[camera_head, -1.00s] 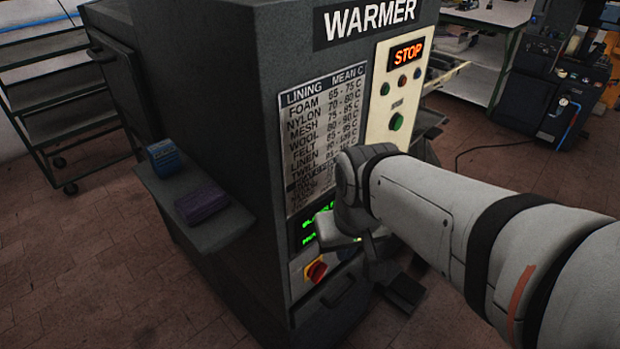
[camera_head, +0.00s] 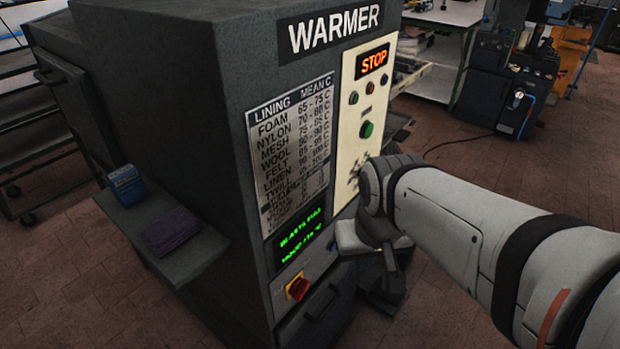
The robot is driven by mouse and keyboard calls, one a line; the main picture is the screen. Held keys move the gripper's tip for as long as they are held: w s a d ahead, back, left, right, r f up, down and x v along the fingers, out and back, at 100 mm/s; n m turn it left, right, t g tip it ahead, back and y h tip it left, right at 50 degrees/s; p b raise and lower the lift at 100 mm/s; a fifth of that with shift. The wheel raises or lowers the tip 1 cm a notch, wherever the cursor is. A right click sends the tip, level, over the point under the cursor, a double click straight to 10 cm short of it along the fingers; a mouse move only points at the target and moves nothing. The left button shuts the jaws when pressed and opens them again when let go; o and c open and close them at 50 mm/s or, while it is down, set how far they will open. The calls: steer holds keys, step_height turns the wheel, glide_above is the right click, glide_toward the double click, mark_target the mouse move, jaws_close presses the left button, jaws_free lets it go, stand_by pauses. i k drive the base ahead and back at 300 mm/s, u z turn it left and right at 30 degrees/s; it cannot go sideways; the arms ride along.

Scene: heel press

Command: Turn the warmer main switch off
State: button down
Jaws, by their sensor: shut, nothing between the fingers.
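The warmer (camera_head: 210,120) is a tall dark cabinet filling the left and middle of the view. Its main switch (camera_head: 298,288) is a red rotary handle on a yellow plate, low on the front face near the left corner. The handle looks tilted; I cannot tell its exact setting. The green text display (camera_head: 300,238) above it is lit. My gripper (camera_head: 360,243) is in front of the panel, to the right of and above the switch in the picture, apart from it. It is shut and empty. My wrist partly hides it, and the fingertips are hard to make out.
A cream panel (camera_head: 352,115) carries a lit STOP sign (camera_head: 374,61) and a green button (camera_head: 366,130).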

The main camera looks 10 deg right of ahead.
mark_target(298, 288)
steer(key=u, duration=0.25)
steer(key=k, duration=1.15)
steer(key=u, duration=0.5)
steer(key=i, duration=0.55)
